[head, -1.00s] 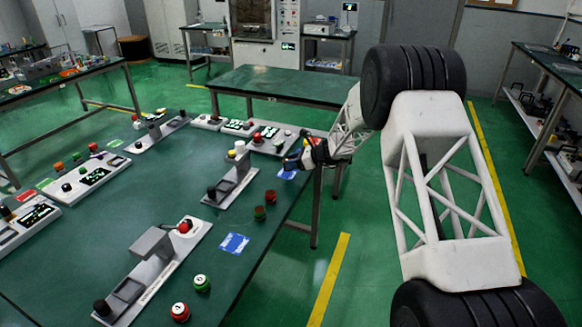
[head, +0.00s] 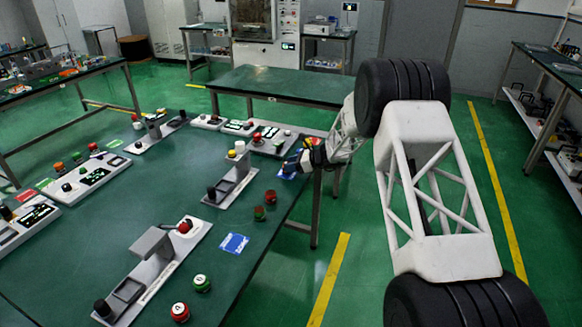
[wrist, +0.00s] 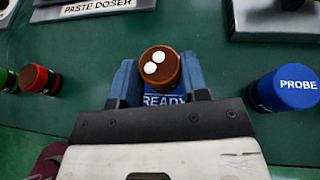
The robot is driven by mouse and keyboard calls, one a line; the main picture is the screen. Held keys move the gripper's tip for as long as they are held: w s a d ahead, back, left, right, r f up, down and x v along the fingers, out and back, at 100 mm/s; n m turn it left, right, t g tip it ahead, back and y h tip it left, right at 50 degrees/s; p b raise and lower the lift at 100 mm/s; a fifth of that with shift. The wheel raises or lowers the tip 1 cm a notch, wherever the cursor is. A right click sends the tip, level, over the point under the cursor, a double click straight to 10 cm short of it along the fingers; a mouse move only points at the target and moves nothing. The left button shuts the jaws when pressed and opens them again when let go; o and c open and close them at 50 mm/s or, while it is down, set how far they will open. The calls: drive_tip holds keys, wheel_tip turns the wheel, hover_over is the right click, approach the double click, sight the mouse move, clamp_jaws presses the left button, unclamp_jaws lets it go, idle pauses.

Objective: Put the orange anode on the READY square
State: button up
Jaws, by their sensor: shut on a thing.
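My gripper (wrist: 160,78) has blue fingers closed on the sides of the orange anode (wrist: 160,69), a short brownish-orange cylinder with two white dots on top. The anode is above or on the far part of the blue READY square (wrist: 164,100); I cannot tell whether its base touches. The square's lettering shows between the fingers, and the anode and gripper hide the rest. In the head view my gripper (head: 300,164) is low at the table's right edge, and the anode cannot be made out there.
A blue PROBE cylinder (wrist: 286,89) stands right of my gripper in the wrist view. Red (wrist: 38,79) and green (wrist: 6,80) cylinders stand to the left. The paste doser plate (wrist: 95,8) is beyond. Another blue square (head: 234,243) lies nearer on the table.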

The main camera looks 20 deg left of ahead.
drive_tip(key=shift+f, duration=0.35)
drive_tip(key=shift+f, duration=0.1)
drive_tip(key=o, duration=1.1)
drive_tip(key=shift+o, duration=0.2)
drive_tip(key=shift+v, duration=0.8)
drive_tip(key=v, duration=1)
drive_tip(key=shift+d, duration=0.25)
drive_tip(key=shift+r, duration=0.2)
